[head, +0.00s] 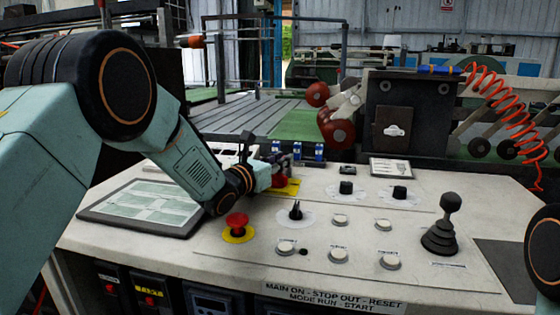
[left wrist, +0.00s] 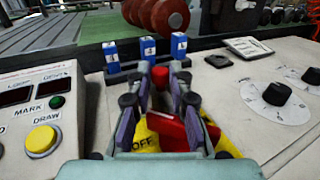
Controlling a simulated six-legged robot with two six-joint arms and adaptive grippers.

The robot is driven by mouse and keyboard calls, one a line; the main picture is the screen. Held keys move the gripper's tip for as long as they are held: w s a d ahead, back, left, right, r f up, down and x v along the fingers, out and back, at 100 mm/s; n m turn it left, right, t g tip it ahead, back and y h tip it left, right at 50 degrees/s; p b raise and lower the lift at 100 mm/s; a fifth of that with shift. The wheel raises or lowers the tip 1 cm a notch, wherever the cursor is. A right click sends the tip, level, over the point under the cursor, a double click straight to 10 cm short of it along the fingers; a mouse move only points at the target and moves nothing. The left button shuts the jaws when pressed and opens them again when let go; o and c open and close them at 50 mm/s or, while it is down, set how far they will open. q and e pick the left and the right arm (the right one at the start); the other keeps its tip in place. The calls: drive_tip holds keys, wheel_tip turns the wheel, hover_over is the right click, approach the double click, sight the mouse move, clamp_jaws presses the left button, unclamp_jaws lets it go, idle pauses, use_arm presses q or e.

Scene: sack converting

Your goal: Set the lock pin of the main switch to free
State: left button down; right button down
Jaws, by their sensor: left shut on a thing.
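The main switch shows in the left wrist view as a red handle (left wrist: 178,132) on a yellow plate (left wrist: 140,137) marked OFF. In the head view the yellow plate (head: 291,187) is partly hidden behind my left gripper (head: 277,172). In the left wrist view my left gripper (left wrist: 167,82) is over the switch, its fingers closed in around a small red piece (left wrist: 160,78), which looks like the lock pin. The fingers hide much of it, so its setting cannot be told. My right gripper is out of view.
Several blue-and-white blocks (left wrist: 179,45) stand just behind the switch. A red stop button (head: 237,222), a black selector (head: 295,210) and a joystick (head: 445,228) rise from the panel. A flat screen (head: 142,207) lies left. Rotary knobs (head: 346,187) stand right of the switch.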

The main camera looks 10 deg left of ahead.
use_arm(q)
drive_tip(key=shift+w+f+b, duration=0.15)
drive_tip(key=shift+w+b, duration=0.55)
drive_tip(key=shift+w, duration=0.8)
drive_tip(key=shift+r, duration=0.25)
drive_tip(key=c, duration=1.6)
unclamp_jaws()
drive_tip(key=o, duration=0.4)
drive_tip(key=shift+w+f, duration=0.2)
drive_tip(key=shift+w, duration=0.05)
drive_tip(key=shift+s+r, duration=0.15)
drive_tip(key=shift+s, duration=0.05)
